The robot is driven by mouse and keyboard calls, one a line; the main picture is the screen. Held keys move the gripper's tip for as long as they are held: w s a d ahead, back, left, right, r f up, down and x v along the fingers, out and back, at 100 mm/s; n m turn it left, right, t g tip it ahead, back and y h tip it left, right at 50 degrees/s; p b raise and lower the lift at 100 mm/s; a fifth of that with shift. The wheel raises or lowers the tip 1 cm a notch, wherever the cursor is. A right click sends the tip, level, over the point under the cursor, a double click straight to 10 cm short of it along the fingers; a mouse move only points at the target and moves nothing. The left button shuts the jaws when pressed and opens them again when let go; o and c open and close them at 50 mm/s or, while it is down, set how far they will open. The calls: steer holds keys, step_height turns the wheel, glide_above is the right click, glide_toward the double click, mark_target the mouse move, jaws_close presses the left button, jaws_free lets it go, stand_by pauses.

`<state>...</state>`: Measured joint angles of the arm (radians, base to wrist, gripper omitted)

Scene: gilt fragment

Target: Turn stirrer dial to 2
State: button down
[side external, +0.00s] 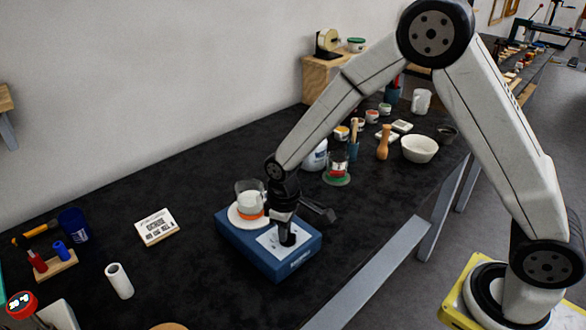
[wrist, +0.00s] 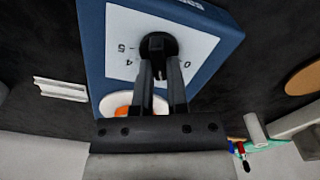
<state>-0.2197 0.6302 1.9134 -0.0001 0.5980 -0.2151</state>
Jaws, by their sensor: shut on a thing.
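The stirrer is a blue box (side external: 235,244) on the dark bench in the side view, with a white dial face on top. The wrist view shows its blue body (wrist: 92,50) and the face (wrist: 120,30) with the marks 0, 4 and 5 readable. The black dial (wrist: 158,42) sits on this face. My gripper (wrist: 160,68) points down at the dial and is shut on it; it also shows in the side view (side external: 287,236). The fingers hide part of the face, and I cannot tell which number the dial points to. A beaker (side external: 249,194) with pale contents stands on the stirrer's round plate.
A white bowl (side external: 419,149) and several small jars stand at the back right. The bench between the stirrer and the card is clear.

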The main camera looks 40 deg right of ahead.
steer(key=shift+m, duration=0.9)
steer(key=c, duration=0.6)
jaws_free()
steer(key=shift+c, duration=0.2)
steer(key=shift+r, duration=0.1)
steer(key=shift+r, duration=3.8)
steer(key=shift+d, duration=0.1)
